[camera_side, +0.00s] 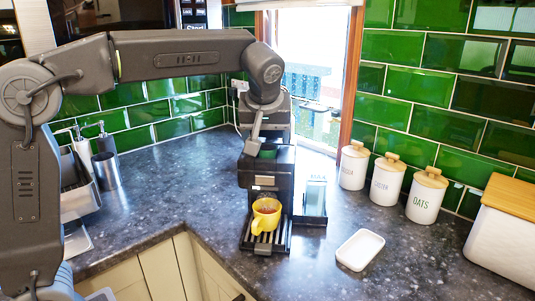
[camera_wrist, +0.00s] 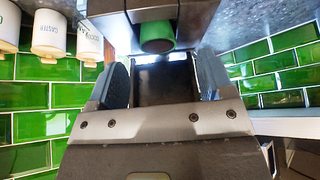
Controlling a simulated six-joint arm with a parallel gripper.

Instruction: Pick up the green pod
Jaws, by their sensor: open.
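The green pod (camera_wrist: 157,38) shows in the wrist view at the top middle, at the dark coffee machine (camera_wrist: 118,8). In the side view the pod (camera_side: 267,151) is a small green patch at the top of the coffee machine (camera_side: 264,183), just below my gripper (camera_side: 257,135). In the wrist view my gripper (camera_wrist: 160,78) is open, with one finger on each side and nothing held between them. The pod lies beyond the fingertips, roughly in line with the gap. Part of the pod is hidden in the side view.
A yellow cup (camera_side: 266,214) stands on the machine's drip tray (camera_side: 265,244). A white dish (camera_side: 360,250) lies to the right on the dark counter (camera_side: 170,215). White canisters (camera_side: 388,180) stand by the green tiled wall. Soap bottles (camera_side: 104,140) stand at left.

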